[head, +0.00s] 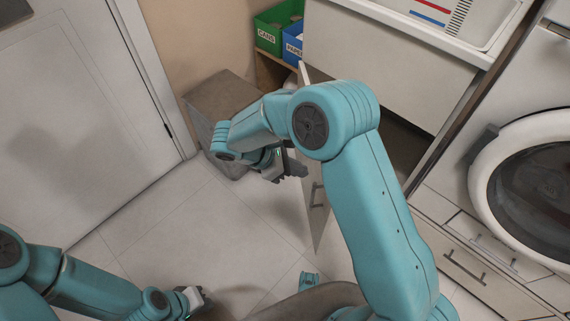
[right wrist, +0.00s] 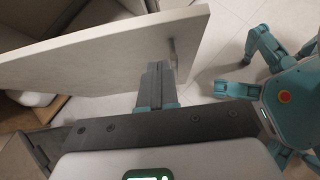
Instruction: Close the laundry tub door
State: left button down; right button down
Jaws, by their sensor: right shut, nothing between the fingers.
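The laundry tub door (head: 316,226) is a pale panel standing open, swung out from the cabinet under the laundry tub (head: 400,62). A metal bar handle (head: 318,196) is near its free edge. My right gripper (head: 299,170) is shut and empty, close to the door. In the right wrist view, my right gripper's closed fingers (right wrist: 156,68) point at the face of the door (right wrist: 105,55), just left of the handle (right wrist: 173,52). I cannot tell whether they touch it. My left gripper (head: 202,298) is low at the left, away from the door; its jaw state is unclear.
A grey-brown box (head: 212,105) stands by the wall. Green (head: 275,25) and blue (head: 293,42) bins are behind the door. A washing machine (head: 530,165) stands at the right. Pale floor tiles (head: 165,230) are clear at the left. My right arm hides part of the cabinet.

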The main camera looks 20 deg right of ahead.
jog(key=shift+s+d+f+b, duration=0.15)
jog(key=shift+s+d+f, duration=0.1)
jog(key=shift+d, duration=0.6)
jog(key=shift+s+d+f+b, duration=0.1)
jog(key=shift+s+d, duration=0.15)
jog(key=shift+d, duration=0.55)
jog(key=shift+s+d+f+b, duration=0.15)
jog(key=shift+s+d+f, duration=0.1)
jog(key=shift+d, duration=0.6)
